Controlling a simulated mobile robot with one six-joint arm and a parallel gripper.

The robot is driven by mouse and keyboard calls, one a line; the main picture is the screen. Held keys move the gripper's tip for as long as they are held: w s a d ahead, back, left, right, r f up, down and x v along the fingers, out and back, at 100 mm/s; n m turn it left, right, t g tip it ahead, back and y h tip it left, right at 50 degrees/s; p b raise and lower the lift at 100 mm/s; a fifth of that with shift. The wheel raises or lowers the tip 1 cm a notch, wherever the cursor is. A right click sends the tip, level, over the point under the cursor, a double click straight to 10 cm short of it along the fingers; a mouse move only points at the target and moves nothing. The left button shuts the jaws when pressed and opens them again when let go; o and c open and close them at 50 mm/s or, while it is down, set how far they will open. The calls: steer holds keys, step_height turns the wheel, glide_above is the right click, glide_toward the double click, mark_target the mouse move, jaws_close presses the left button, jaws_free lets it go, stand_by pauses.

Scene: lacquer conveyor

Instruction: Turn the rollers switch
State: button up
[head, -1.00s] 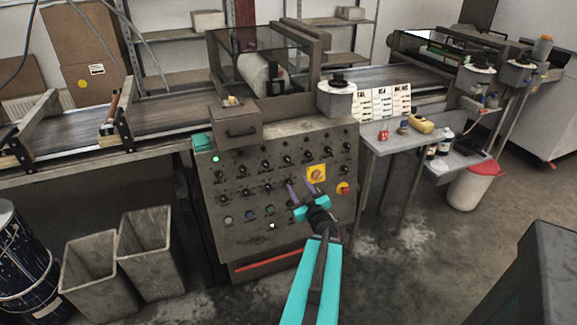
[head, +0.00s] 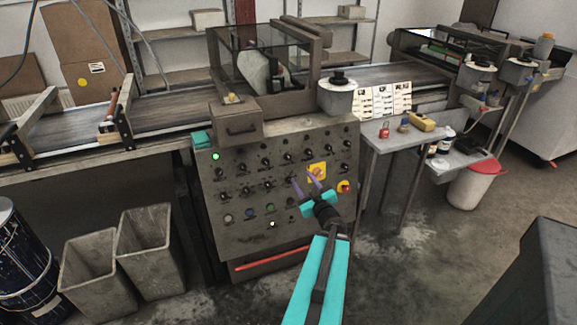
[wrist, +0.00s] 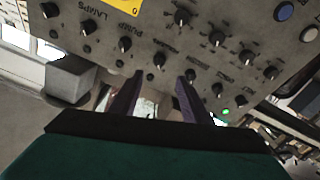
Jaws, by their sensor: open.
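The grey control panel (head: 240,230) carries rows of black rotary knobs and coloured buttons. In the wrist view, knobs labelled LAMPS (wrist: 88,26) and PUMP (wrist: 125,44) can be read. The other labels are too small to read, so I cannot tell which knob is the rollers switch. My gripper (head: 304,178) is in front of the right half of the panel, its two purple fingers apart and empty. In the wrist view my gripper (wrist: 163,80) points at the panel, with a small dark knob (wrist: 150,76) showing between the fingertips. Contact cannot be seen.
A yellow plate (head: 317,171) and a red button on yellow (head: 345,187) sit close to my gripper. A grey side table (head: 395,140) with small items stands right of the panel. The conveyor (head: 180,107) runs behind. Grey bins (head: 150,255) stand on the left floor.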

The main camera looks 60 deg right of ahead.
mark_target(289, 159)
steer(key=shift+b+x, duration=1.1)
steer(key=shift+b, duration=1.65)
steer(key=shift+x, duration=5.6)
steer(key=shift+c, duration=0.2)
steer(key=c, duration=1)
steer(key=shift+a, duration=0.4)
steer(key=shift+d+r, duration=0.1)
steer(key=shift+r, duration=0.05)
steer(key=shift+d+p, duration=0.15)
steer(key=shift+p, duration=0.35)
